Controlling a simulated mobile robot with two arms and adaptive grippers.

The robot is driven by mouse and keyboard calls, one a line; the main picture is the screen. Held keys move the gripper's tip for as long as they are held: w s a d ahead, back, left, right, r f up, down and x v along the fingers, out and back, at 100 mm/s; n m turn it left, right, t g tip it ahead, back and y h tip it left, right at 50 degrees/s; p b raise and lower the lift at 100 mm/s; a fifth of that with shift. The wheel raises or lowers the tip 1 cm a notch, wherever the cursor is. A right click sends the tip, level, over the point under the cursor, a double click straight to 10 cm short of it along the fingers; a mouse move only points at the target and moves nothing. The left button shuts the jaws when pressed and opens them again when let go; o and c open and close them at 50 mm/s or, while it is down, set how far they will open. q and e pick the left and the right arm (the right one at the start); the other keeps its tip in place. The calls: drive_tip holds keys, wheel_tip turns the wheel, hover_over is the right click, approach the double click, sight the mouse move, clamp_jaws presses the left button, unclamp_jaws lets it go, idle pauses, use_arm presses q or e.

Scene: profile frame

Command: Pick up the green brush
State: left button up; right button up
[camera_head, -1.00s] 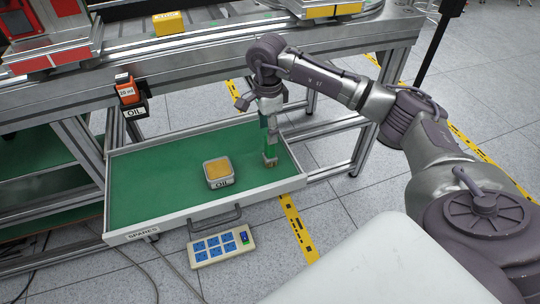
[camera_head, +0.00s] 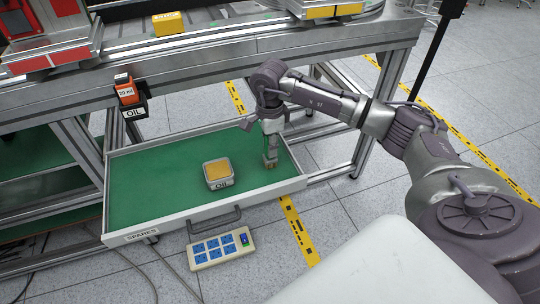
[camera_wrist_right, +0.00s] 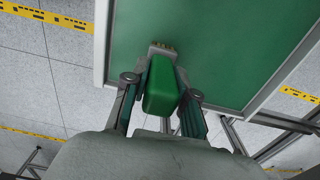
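The green brush (camera_wrist_right: 162,88) stands in the open drawer with its tan bristle end (camera_wrist_right: 162,48) toward the green drawer floor. In the head view its lower end (camera_head: 269,161) shows below my right gripper (camera_head: 271,148), near the drawer's right side. In the right wrist view the fingers of my right gripper (camera_wrist_right: 163,90) flank the brush, one on each side. I cannot tell whether both fingers press on it. The brush looks upright, and the gripper hides much of it in the head view. My left gripper is not in view.
The drawer (camera_head: 140,187) has low grey walls and a front handle (camera_head: 216,217). A square OIL tin (camera_head: 218,172) stands left of the brush. The metal workbench (camera_head: 210,62) lies behind and above. A panel with blue buttons (camera_head: 221,247) is below the drawer front.

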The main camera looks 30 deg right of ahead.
clamp_jaws()
